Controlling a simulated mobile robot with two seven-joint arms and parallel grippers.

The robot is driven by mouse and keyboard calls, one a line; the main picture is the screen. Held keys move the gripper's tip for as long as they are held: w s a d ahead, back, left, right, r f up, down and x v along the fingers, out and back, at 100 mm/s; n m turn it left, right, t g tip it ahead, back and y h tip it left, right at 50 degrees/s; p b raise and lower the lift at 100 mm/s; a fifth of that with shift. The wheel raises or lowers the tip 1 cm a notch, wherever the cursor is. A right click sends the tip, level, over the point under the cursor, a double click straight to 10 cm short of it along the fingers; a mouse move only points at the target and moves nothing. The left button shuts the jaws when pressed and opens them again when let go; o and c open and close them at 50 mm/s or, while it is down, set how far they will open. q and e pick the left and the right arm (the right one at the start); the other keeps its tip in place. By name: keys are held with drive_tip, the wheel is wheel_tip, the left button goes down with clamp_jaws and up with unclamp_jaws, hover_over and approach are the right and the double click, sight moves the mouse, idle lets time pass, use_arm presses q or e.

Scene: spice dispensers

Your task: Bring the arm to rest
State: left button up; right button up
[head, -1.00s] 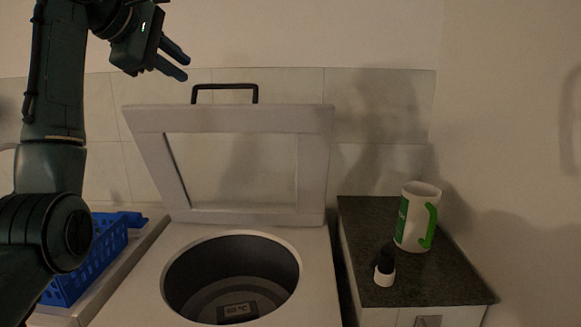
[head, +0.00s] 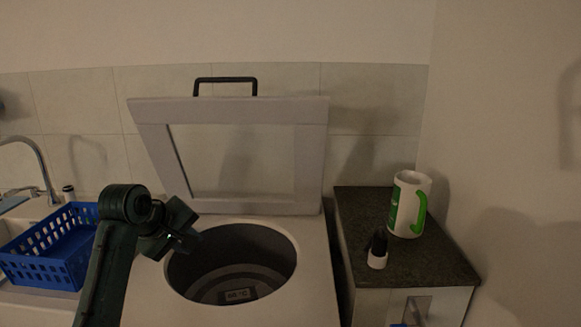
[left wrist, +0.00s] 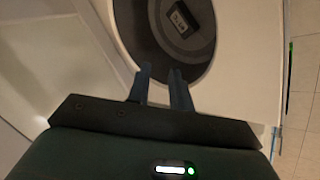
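My left arm comes in from the bottom left of the head view, bent at a dark joint. Its gripper (head: 192,238) is over the left rim of the round well. In the left wrist view the two fingers of the left gripper (left wrist: 160,70) stand apart with nothing between them, so it is open and empty. They point toward the dark well (left wrist: 150,45) with a small labelled block in it. My right gripper does not show in either view.
The white appliance's lid (head: 312,150) stands open behind the round well (head: 255,245). A blue basket (head: 50,262) is at the left by the tap (head: 45,170). A white-green mug (head: 406,205) and a small black-and-white bottle (head: 377,250) stand on the dark counter (head: 430,265).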

use_arm(q)
drive_tip(key=s+f, duration=0.2)
drive_tip(key=f, duration=0.1)
drive_tip(key=s+f+m, duration=0.1)
drive_tip(key=s+f, duration=0.1)
drive_tip(key=f, duration=0.1)
drive_tip(key=s+f+m+g, duration=0.1)
drive_tip(key=s+f, duration=0.2)
drive_tip(key=f, duration=0.1)
drive_tip(key=shift+y, duration=0.4)
drive_tip(key=s+f+m+g, duration=0.1)
drive_tip(key=s+f+m, duration=0.25)
drive_tip(key=s, duration=0.65)
drive_tip(key=s+f+m+g+y, duration=0.1)
drive_tip(key=s+f+m, duration=0.3)
drive_tip(key=s, duration=0.6)
drive_tip(key=s+f+m+g, duration=0.1)
drive_tip(key=s+f+m, duration=0.1)
drive_tip(key=s+f, duration=0.5)
drive_tip(key=w+d+f+t+h+p, duration=0.2)
drive_tip(key=w+d+t, duration=0.1)
drive_tip(key=d+t, duration=0.4)
drive_tip(key=shift+w+m+h, duration=0.15)
drive_tip(key=shift+m+h, duration=0.2)
drive_tip(key=shift+h, duration=0.05)
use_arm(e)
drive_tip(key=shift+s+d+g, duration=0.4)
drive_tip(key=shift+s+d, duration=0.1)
